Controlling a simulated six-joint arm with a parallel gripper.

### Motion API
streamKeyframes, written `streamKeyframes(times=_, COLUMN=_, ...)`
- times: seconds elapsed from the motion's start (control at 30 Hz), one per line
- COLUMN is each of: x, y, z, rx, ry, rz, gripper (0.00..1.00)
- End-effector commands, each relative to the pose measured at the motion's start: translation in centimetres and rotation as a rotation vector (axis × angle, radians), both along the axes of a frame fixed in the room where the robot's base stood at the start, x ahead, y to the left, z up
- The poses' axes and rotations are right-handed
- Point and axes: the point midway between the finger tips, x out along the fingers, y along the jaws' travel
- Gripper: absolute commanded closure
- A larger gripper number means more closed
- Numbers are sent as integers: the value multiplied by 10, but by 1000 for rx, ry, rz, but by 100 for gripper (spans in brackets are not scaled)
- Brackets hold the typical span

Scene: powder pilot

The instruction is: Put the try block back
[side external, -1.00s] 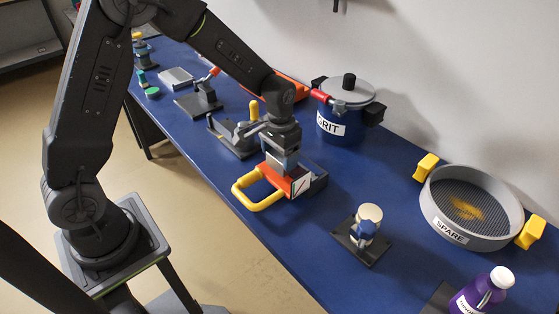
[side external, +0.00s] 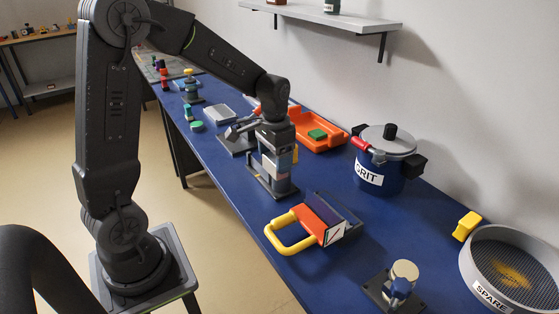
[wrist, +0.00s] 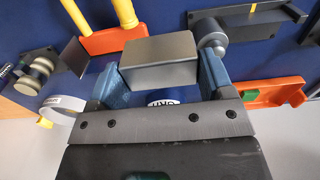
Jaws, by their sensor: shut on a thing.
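My gripper (side external: 277,162) is shut on a plain grey metal block, which I take to be the try block (wrist: 160,61). In the wrist view the block sits between the two blue fingers, with its broad face toward the camera. In the side view the gripper hangs over or just beside a dark flat-based stand (side external: 261,187). The block is hard to make out there, and I cannot tell whether it touches the stand. An orange block with a yellow loop handle (side external: 309,225) and a slash-marked white label lies to the right of the gripper, by a dark angled holder (side external: 341,212).
An orange tray (side external: 333,142) with a green block (side external: 317,135) stands behind the gripper. The GRIT pot (side external: 381,166) is at right, beyond it a sieve marked SPARE (side external: 475,272). A post on a dark plate (side external: 401,283) stands in front. Blue bench lies clear between these.

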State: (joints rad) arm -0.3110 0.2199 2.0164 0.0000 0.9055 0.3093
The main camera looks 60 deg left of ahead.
Motion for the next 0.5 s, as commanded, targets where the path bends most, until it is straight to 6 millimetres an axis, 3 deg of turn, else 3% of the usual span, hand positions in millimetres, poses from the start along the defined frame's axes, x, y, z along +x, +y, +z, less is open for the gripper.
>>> streamKeyframes(times=0.27, x=-6, y=9, z=-3, rx=0, ry=1, rz=27, gripper=63)
streamKeyframes(times=0.5, x=-52, y=66, z=-24, rx=0, ry=1, rz=202, gripper=63)
